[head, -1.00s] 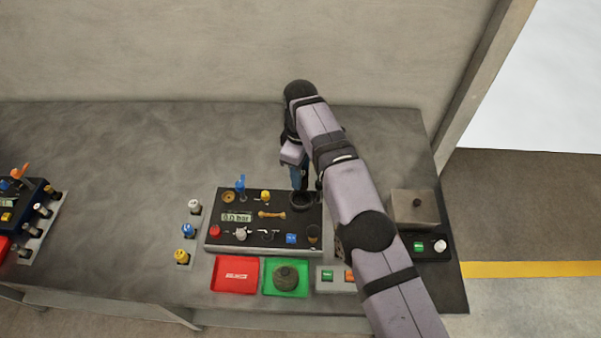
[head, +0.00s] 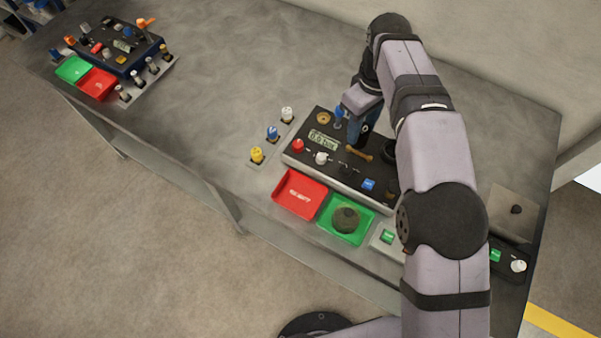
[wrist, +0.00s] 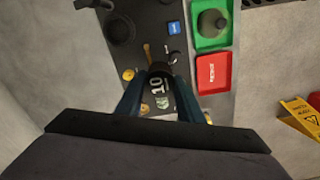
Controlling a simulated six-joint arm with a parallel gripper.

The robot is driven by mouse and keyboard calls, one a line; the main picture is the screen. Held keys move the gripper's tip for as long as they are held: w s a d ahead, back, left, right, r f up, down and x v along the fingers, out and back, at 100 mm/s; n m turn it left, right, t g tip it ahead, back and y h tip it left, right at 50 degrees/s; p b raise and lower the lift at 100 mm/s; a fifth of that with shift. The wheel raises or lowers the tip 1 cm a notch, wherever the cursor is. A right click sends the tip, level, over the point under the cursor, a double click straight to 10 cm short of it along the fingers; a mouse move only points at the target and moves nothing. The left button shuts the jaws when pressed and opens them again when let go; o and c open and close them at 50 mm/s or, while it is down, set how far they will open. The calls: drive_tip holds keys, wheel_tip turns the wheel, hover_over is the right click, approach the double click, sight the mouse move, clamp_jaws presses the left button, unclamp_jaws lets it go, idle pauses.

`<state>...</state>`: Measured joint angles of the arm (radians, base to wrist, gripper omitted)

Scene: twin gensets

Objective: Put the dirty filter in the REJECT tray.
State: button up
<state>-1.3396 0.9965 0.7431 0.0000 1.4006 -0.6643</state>
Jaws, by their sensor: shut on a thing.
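My gripper (wrist: 158,92) is shut on a dark, round-ended thing (wrist: 158,70), which I take to be the dirty filter; the fingers hide much of it. In the head view my gripper (head: 358,132) is above the near panel, left of the open black housing (head: 389,158), and the held thing is hard to make out. The red tray (head: 287,201) with white lettering, too small to read surely, is empty in front of the panel. It also shows in the wrist view (wrist: 225,85), right of the gripper.
A green tray (head: 328,231) beside the red one holds a dark domed cap (head: 346,219). The panel (head: 297,157) carries knobs, a display and a bone-shaped brown handle (head: 358,153). A second unit (head: 124,62) with its own red and green trays stands far left.

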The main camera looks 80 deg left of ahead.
drive_tip(key=s+d+f+b, duration=0.2)
drive_tip(key=s+d+b, duration=0.2)
drive_tip(key=s, duration=0.3)
drive_tip(key=s+d+f+b, duration=0.1)
drive_tip(key=s+d+b, duration=0.25)
drive_tip(key=s, duration=0.35)
drive_tip(key=shift+w+a+f+p, duration=0.15)
drive_tip(key=shift+f+p, duration=0.5)
drive_tip(key=shift+f, duration=1.95)
drive_tip(key=shift+w+a+f+p, duration=0.15)
drive_tip(key=shift+f+p, duration=0.5)
drive_tip(key=shift+f, duration=1.9)
drive_tip(key=shift+s+f, duration=0.1)
drive_tip(key=shift+f, duration=0.05)
drive_tip(key=o, duration=1.2)
drive_tip(key=shift+c, duration=0.2)
wheel_tip(320, 180, up, 12)
drive_tip(key=b, duration=0.2)
drive_tip(key=shift+r, duration=0.2)
